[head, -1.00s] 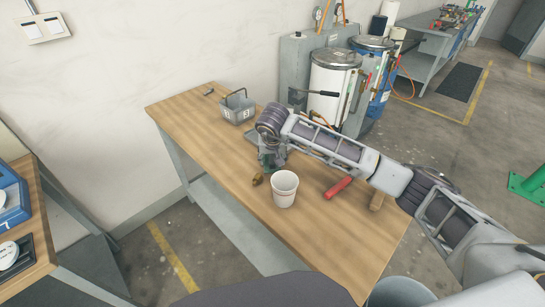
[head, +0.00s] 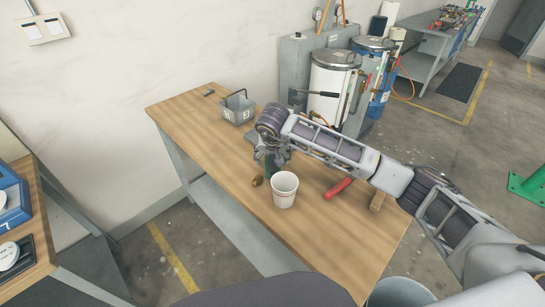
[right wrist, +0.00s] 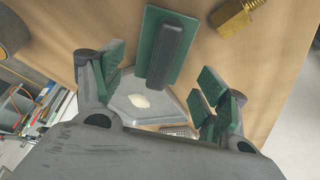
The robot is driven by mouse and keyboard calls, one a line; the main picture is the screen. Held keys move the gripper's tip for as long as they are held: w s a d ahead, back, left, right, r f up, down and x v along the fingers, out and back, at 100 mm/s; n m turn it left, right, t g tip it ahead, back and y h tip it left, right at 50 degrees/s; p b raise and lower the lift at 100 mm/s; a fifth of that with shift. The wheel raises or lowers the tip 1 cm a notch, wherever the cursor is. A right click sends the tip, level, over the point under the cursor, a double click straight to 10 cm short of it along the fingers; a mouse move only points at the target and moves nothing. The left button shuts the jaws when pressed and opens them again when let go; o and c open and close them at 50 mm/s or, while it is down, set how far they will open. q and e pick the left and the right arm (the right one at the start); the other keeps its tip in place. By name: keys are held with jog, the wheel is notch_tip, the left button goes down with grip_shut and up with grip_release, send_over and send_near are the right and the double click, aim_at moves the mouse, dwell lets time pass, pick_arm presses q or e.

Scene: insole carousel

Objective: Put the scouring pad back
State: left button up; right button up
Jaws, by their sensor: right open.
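The scouring pad (right wrist: 167,48), a green rectangle with a dark grey handle block on top, shows in the right wrist view just beyond my right gripper (right wrist: 160,97). The gripper's green-padded fingers are apart, one on each side of the view, with nothing clasped between them. A grey tray (right wrist: 143,112) with a pale blob on it lies below the pad in that view. In the head view my right gripper (head: 272,157) is low over the wooden table, largely covering the pad, and the tray edge (head: 251,136) shows behind it. My left gripper is out of view.
A white cup (head: 285,190) stands close in front of the gripper, beside a brass fitting (head: 257,180). A red-handled tool (head: 338,188) lies to the right. A grey basket (head: 237,110) stands farther back. The table's near right part (head: 340,245) is clear.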

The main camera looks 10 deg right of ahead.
aim_at(273, 167)
jog(key=p+v, duration=0.1)
jog(key=v, duration=0.1)
jog(key=shift+s+r, duration=0.1)
jog(key=shift+r, duration=0.25)
jog(key=p+v, duration=0.2)
jog(key=v, duration=0.3)
jog(key=shift+p, duration=0.35)
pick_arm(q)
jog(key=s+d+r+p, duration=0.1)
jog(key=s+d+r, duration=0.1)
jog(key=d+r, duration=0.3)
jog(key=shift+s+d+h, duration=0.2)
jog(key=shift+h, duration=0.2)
pick_arm(e)
jog(key=shift+v, duration=1.9)
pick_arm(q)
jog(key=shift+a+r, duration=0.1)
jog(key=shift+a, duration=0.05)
pick_arm(e)
jog(key=shift+s, duration=0.1)
